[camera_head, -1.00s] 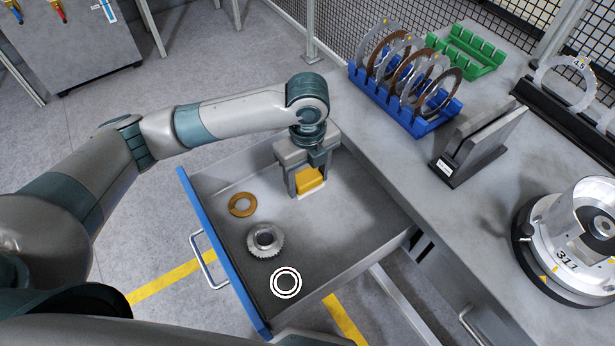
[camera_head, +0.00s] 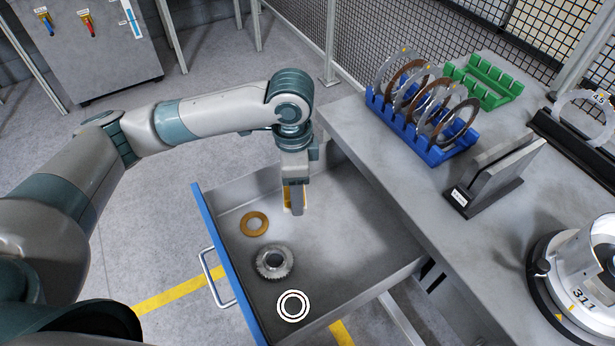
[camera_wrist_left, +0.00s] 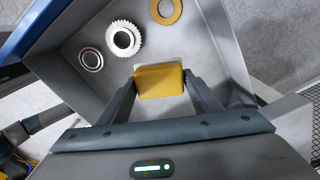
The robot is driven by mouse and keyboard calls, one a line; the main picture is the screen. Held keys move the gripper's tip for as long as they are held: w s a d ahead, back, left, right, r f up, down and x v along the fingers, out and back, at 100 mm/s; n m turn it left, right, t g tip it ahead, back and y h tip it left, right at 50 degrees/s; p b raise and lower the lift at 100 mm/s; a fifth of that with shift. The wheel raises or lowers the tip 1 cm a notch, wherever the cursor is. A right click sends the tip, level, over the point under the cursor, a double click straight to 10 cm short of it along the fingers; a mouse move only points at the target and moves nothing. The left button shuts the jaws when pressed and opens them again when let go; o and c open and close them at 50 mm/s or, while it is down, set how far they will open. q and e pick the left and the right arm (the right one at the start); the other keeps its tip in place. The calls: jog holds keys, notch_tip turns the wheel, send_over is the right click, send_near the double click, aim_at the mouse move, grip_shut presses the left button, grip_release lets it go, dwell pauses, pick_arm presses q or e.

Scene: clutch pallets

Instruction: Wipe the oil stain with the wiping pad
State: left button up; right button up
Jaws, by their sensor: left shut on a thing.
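My left gripper (camera_head: 294,200) is in the open drawer's back part, pointing down. It is shut on a yellow wiping pad (camera_wrist_left: 160,81), which shows between both fingers in the left wrist view. In the head view only slivers of the pad (camera_head: 287,195) show behind a finger. Whether the pad touches the drawer floor is unclear. No oil stain can be made out in these frames. My right gripper is not in view.
The drawer (camera_head: 340,245) also holds a brass ring (camera_head: 254,223), a gear (camera_head: 273,262) and a bearing ring (camera_head: 293,306). On the bench stand a blue rack (camera_head: 425,140) of discs, a green rack (camera_head: 485,80), a grey holder (camera_head: 490,180) and a round silver unit (camera_head: 590,262).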

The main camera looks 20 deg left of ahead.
pick_arm(q)
jog(key=s+a+r+n, duration=0.3)
jog(key=a+r+n, duration=0.2)
jog(key=n, duration=0.8)
jog(key=shift+r+n, duration=0.25)
jog(key=shift+n, duration=0.15)
jog(key=shift+s+a, duration=0.1)
jog(key=shift+s, duration=0.05)
